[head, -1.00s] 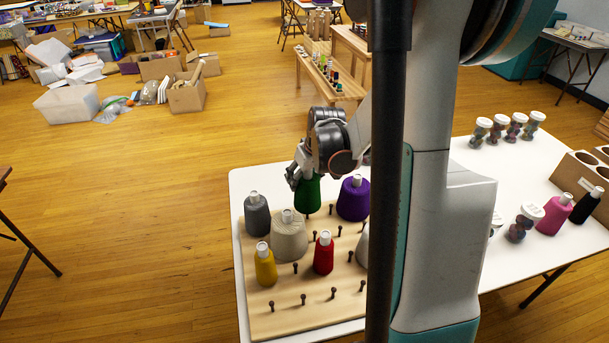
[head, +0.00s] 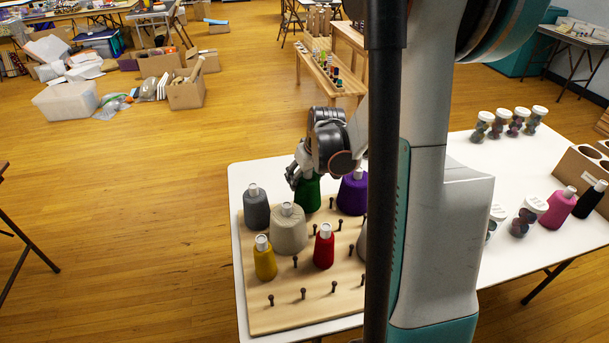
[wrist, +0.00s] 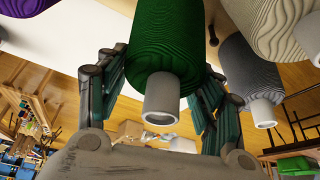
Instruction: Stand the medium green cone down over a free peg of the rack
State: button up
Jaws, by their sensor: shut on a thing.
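The green cone (head: 308,194) is upright at the back of the wooden peg rack (head: 290,314), between the grey cone (head: 256,210) and the purple cone (head: 352,196). My gripper (head: 304,178) is shut on its upper part. In the wrist view the green cone (wrist: 158,50) sits between the two fingers (wrist: 160,85), its pale tube end toward the camera. The cone's base is partly hidden behind the cream cone (head: 289,232), so I cannot tell whether it rests on the board. Several bare pegs (head: 303,294) stand at the front and right of the rack.
A yellow cone (head: 264,261) and a red cone (head: 324,248) stand on the rack. My own column hides the rack's right side and a pale cone there. Jars (head: 525,218), a pink bottle-like cone (head: 558,209) and a black one (head: 589,201) stand at the right of the white table (head: 480,262).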

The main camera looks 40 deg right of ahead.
jog(key=shift+f+b, duration=1.1)
jog(key=shift+f, duration=0.4)
jog(key=shift+f, duration=0.2)
jog(key=o, duration=1.3)
jog(key=shift+c, duration=0.2)
jog(key=v, duration=1.2)
jog(key=shift+a, duration=0.1)
